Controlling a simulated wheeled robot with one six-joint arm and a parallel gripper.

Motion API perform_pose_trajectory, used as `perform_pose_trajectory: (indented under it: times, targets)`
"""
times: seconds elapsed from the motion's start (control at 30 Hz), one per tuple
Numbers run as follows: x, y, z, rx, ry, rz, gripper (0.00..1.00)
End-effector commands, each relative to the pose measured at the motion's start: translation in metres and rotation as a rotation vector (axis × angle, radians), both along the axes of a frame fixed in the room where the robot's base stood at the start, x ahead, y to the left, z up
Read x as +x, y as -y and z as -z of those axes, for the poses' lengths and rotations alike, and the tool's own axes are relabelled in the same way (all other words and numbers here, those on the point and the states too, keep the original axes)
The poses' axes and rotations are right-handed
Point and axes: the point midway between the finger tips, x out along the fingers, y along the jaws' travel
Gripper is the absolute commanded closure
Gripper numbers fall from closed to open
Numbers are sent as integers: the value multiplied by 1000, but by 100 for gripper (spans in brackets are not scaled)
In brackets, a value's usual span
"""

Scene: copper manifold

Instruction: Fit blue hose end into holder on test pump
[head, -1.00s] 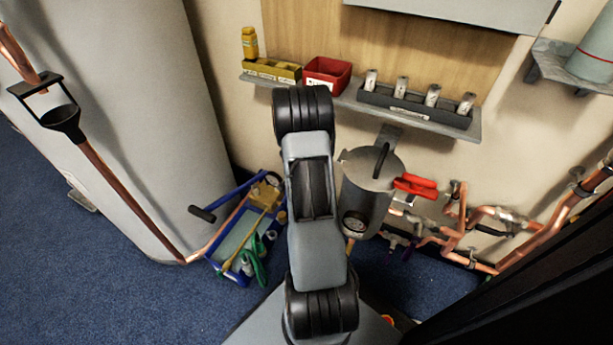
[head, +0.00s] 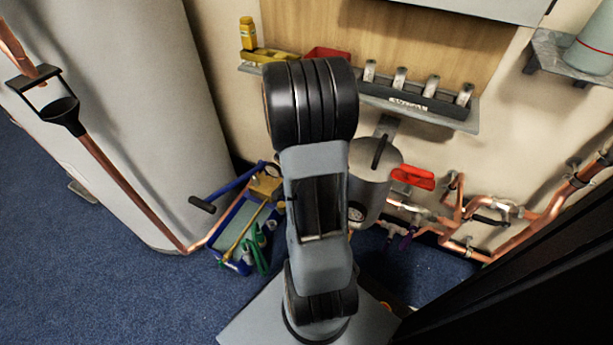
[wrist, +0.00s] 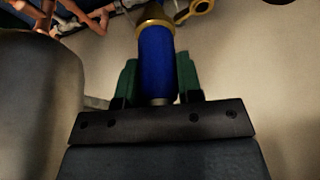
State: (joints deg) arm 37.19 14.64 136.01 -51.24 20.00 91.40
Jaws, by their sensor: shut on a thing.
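In the wrist view, my gripper (wrist: 157,88) has its green fingers shut on the blue hose end (wrist: 157,62), a blue cylinder with a brass collar at its far end. A yellow-brass ring (wrist: 203,7) shows just beyond the collar; whether it is joined to the hose end I cannot tell. In the head view, the test pump (head: 243,240), a blue tray with a brass-coloured block and a long blue lever, stands on the floor left of my arm. Its holder I cannot make out. My gripper and the hose end are hidden in the head view.
A grey pot (head: 372,182) hangs on the wall right of my arm, near red handles (head: 413,177) and copper pipes (head: 490,215). A wall shelf (head: 455,118) holds bins. A large grey cylinder (head: 130,110) stands left. Blue carpet (head: 110,280) is clear at the lower left.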

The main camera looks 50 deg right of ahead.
Motion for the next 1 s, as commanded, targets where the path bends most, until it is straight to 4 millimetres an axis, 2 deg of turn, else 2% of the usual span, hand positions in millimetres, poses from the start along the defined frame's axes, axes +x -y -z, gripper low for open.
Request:
perform_pose_trajectory:
  times: [0.37, 1.0]
  targets:
    - [0, 0, -3, -1, 1, 0, 94]
    - [1, 1, -41, -1, 2, 0, 94]
